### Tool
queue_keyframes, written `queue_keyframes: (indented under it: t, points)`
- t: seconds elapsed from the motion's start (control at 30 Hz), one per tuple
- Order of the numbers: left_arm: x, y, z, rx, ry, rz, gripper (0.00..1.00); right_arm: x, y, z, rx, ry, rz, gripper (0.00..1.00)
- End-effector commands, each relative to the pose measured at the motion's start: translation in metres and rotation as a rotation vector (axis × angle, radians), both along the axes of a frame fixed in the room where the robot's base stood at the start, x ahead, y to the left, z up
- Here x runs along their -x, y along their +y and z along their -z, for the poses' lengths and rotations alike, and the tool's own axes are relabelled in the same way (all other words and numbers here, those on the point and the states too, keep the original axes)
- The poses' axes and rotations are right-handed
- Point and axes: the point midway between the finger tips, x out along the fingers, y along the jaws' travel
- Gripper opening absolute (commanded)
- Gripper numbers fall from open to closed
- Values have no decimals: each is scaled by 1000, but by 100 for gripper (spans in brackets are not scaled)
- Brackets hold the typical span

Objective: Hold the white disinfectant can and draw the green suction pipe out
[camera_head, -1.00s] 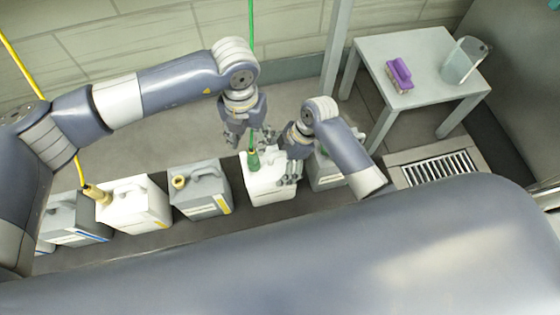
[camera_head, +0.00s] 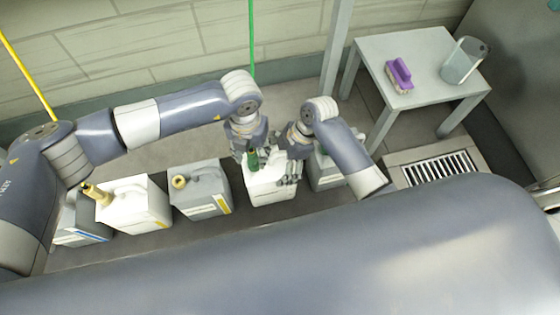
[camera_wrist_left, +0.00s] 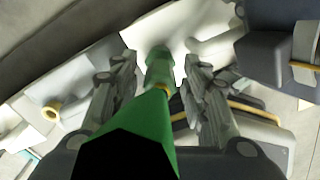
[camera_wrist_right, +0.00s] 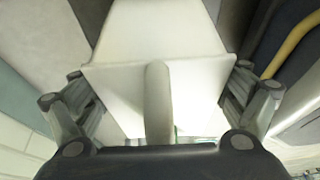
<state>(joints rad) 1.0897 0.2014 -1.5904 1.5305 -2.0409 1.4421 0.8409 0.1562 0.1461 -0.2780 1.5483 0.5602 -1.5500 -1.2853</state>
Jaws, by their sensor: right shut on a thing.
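The white disinfectant can (camera_head: 272,189) stands on the floor in the row of cans. The green suction pipe (camera_head: 253,160) sits upright in its opening, with a green hose (camera_head: 251,40) rising from it. My right gripper (camera_head: 281,164) is shut on the can; its fingers lie on both sides of the white body (camera_wrist_right: 160,40) in the right wrist view. My left gripper (camera_head: 250,155) is over the pipe top. In the left wrist view its open fingers stand either side of the green pipe (camera_wrist_left: 158,75), with gaps. The pipe's lower end is hidden in the can.
A grey can (camera_head: 200,190) and another white can (camera_head: 133,205) with a yellow-hosed pipe (camera_head: 95,193) stand to the left. A grey can (camera_head: 325,172) is close on the right. A table (camera_head: 425,55) holds a purple brush (camera_head: 398,72) and a clear jug (camera_head: 463,62).

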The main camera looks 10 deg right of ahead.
Motion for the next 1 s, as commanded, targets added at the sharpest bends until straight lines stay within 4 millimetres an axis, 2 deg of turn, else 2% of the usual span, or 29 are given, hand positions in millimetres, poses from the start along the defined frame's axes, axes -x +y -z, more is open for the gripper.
queue_keyframes:
  t: [0.03, 0.13, 0.17, 0.37, 1.0]
  points:
    - [0, 0, 0, 0, 0, 0, 25, 0, 0, 0, -1, -1, 0, 59]
    - [0, 0, 0, 0, 0, 0, 2, 0, 0, 0, -1, -1, 0, 59]
    - [0, 0, 0, 0, 0, 0, 0, 0, 0, 0, -1, -1, 0, 59]
    - [0, 0, -2, 1, -1, 0, 0, 0, 0, 0, -1, -1, 0, 59]
    - [-1, 0, -27, 0, -1, -1, 0, 0, 0, 0, -1, -1, 0, 59]
